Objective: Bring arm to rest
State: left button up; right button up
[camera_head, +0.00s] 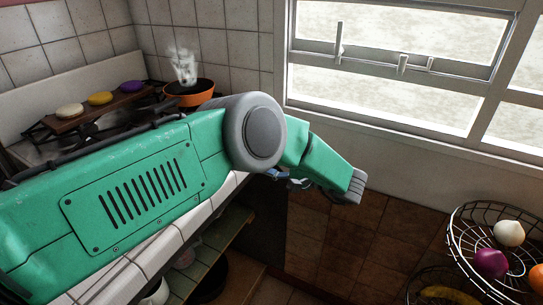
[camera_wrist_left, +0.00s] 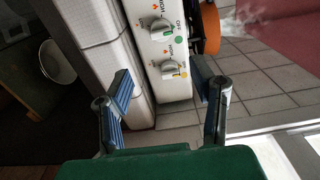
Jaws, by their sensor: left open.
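My left arm (camera_head: 140,195), green with a grey elbow joint, reaches in from the left across the head view and bends over the tiled counter's end. My left gripper (camera_head: 291,181) is mostly hidden behind the arm there, with only some blue finger parts showing. In the left wrist view, my left gripper (camera_wrist_left: 165,92) has its two blue-padded fingers spread apart with nothing between them. Beyond them is the white stove front with knobs (camera_wrist_left: 168,45). My right gripper is in neither view.
An orange pot (camera_head: 190,98) with steam stands at the back, beside a wooden board (camera_head: 84,116) with several coloured discs. An open shelf (camera_head: 215,245) lies below the counter. A wire fruit basket (camera_head: 462,240) is at right, under the window (camera_head: 400,75). Space between arm and basket looks free.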

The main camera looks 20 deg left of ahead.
pick_arm(q)
notch_tip(320, 180, down, 11)
jog(key=w+a+m+t+h+b, duration=0.1)
jog(key=m+t+h, duration=0.3)
jog(key=t+h, duration=0.5)
jog(key=s+f+t+h, duration=0.1)
jog(key=s+f+h, duration=0.2)
jog(key=s+f, duration=0.4)
jog(key=s+f+n+g+h, duration=0.1)
jog(key=s+f+g+h, duration=0.1)
jog(key=s, duration=0.9)
jog(key=s+a+f+n+g+h+b, duration=0.1)
jog(key=s+g, duration=0.4)
jog(key=s, duration=0.6)
jog(key=s+f+n+g+h, duration=0.2)
jog(key=s+f+g+h, duration=0.1)
jog(key=s, duration=0.8)
jog(key=shift+a+f+g+b, duration=0.3)
jog(key=shift+a, duration=0.05)
